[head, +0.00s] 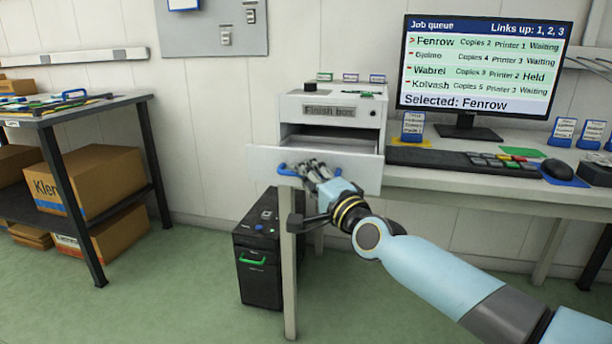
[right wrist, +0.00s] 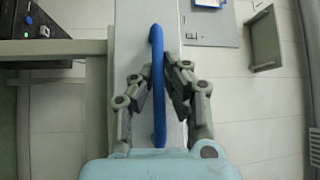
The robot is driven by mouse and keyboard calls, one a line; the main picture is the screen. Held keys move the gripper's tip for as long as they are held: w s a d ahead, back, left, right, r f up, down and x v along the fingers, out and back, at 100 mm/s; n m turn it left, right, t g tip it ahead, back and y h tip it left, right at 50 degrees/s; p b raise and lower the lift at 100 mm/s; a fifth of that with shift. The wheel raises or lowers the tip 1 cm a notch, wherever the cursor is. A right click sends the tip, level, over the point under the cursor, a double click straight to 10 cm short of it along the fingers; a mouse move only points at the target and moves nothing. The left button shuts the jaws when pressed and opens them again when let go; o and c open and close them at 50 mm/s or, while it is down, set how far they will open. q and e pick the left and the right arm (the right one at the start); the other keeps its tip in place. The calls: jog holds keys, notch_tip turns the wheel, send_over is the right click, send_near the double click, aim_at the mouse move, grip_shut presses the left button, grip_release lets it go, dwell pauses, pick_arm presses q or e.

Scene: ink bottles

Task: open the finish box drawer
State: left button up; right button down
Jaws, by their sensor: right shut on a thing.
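The finish box (head: 330,108) is a white unit on the desk with a "Finish box" label. Its drawer (head: 358,168) stands pulled out toward me, and the dark opening shows behind the drawer front. My right gripper (head: 312,172) is at the handle. In the right wrist view the blue handle (right wrist: 158,85) runs between the two fingers of my right gripper (right wrist: 160,80), which is shut on it. The drawer's inside is mostly hidden by its front. My left gripper is not in view.
A monitor (head: 483,65), keyboard (head: 445,158) and mouse (head: 557,169) are on the desk to the right. A black computer case (head: 262,262) stands under the desk. A shelf table (head: 60,112) with cardboard boxes is at the left. The floor between is clear.

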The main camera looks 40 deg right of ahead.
jog(key=w+d, duration=0.1)
jog(key=w+d+b, duration=0.1)
jog(key=shift+d+f, duration=0.3)
jog(key=c, duration=1.9)
grip_release()
jog(key=o, duration=0.5)
jog(key=shift+r, duration=0.15)
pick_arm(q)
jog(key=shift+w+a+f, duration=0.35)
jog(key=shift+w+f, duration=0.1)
pick_arm(e)
jog(key=s, duration=0.4)
jog(key=s+f, duration=0.1)
jog(key=s, duration=0.6)
jog(key=shift+s+a+f, duration=0.3)
jog(key=shift+s+a, duration=0.1)
